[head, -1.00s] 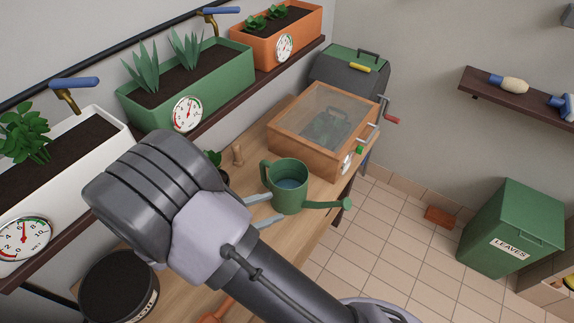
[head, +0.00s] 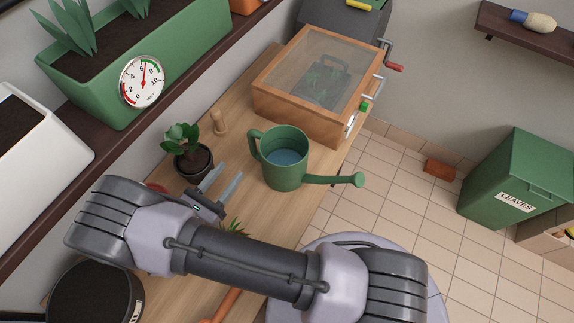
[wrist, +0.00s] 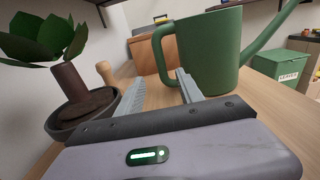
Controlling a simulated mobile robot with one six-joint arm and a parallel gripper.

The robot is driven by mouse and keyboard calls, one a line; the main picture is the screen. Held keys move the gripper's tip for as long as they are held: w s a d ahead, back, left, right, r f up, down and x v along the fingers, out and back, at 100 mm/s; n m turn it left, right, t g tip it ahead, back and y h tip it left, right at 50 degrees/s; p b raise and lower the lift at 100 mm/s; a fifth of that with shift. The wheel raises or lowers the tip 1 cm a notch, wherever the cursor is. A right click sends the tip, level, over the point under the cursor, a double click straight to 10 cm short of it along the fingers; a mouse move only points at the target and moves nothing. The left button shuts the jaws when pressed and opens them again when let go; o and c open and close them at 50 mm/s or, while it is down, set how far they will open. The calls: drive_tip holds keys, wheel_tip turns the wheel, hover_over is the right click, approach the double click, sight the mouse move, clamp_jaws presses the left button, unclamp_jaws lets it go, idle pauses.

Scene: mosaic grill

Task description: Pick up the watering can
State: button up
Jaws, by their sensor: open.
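The green watering can (head: 284,168) stands upright on the wooden bench, with water inside. Its handle faces left and its spout points right. In the wrist view the can (wrist: 210,50) is ahead and right of centre, with its handle (wrist: 163,52) toward the left. My gripper (head: 224,180) is open and empty, just left of the can in the head view. In the wrist view my gripper's fingers (wrist: 158,88) point forward on either side of a gap below the handle. I cannot tell whether the right finger touches the can.
A potted plant (head: 189,157) stands close to the left of my gripper. A wooden peg (head: 218,122) and a glass-topped wooden box (head: 316,84) are behind. Planters line the shelf at left. The bench's right edge drops to a tiled floor with a green leaves bin (head: 514,187).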

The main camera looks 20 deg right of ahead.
sight(252, 144)
drive_tip(key=x, duration=0.4)
drive_tip(key=b+x, duration=0.1)
drive_tip(key=x, duration=0.3)
drive_tip(key=b+x, duration=0.1)
drive_tip(key=x, duration=0.3)
drive_tip(key=shift+d+f, duration=0.1)
drive_tip(key=shift+f, duration=0.15)
drive_tip(key=shift+s, duration=0.1)
clamp_jaws()
idle(0.6)
